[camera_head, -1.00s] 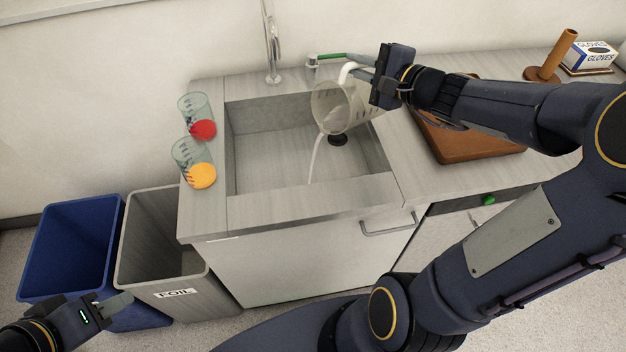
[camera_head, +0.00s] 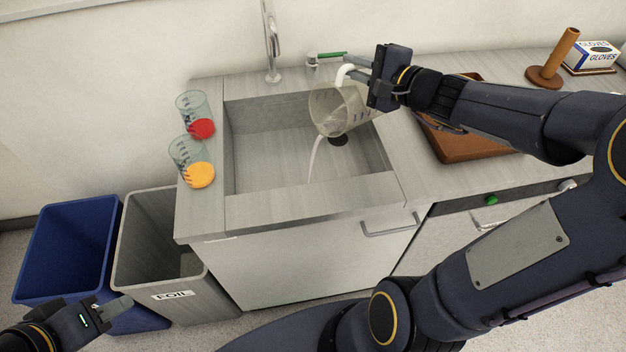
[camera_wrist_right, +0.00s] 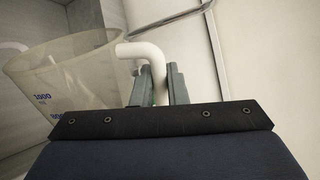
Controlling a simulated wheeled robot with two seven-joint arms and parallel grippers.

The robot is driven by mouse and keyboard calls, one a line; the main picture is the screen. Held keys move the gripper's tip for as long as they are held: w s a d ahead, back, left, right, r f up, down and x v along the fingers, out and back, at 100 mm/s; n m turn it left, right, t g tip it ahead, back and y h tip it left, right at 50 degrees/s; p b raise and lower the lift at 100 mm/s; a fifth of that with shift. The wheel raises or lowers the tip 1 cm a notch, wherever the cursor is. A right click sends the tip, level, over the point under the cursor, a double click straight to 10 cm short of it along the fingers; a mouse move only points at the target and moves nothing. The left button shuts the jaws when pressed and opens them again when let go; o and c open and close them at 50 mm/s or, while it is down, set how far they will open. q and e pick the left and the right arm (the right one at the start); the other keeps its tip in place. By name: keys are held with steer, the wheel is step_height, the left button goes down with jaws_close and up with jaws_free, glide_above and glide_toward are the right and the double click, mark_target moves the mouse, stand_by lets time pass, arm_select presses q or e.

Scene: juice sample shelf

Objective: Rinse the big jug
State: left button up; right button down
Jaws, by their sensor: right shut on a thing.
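The big jug (camera_head: 341,108) is clear with graduation marks and a white handle. It is tilted over the sink (camera_head: 270,165), its mouth down to the left, and a pale stream runs from it into the basin. My right gripper (camera_head: 358,75) is shut on the jug's handle. In the right wrist view the handle (camera_wrist_right: 148,52) sits between the fingers, with the jug wall (camera_wrist_right: 75,80) and its "1000" mark to the left. The faucet (camera_head: 272,45) stands behind the sink. My left gripper (camera_head: 112,306) is low at the left, empty; its finger gap is unclear.
A brown tray (camera_head: 470,150) is on the right counter. A blue bin (camera_head: 65,250) and grey bin (camera_head: 150,250) stand left.

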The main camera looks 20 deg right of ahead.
mark_target(342, 83)
steer(key=shift+s+a+f+n+b, duration=0.15)
steer(key=shift+a+f+n+b, duration=0.1)
steer(key=shift+a+b, duration=0.35)
steer(key=shift+s+a+f+n+b, duration=0.15)
steer(key=shift+a+f+b, duration=0.15)
steer(key=shift+b, duration=0.5)
stand_by(0.4)
steer(key=shift+s+a+f+n+h+b, duration=0.25)
steer(key=shift+a+f+b, duration=0.35)
steer(key=shift+b, duration=0.8)
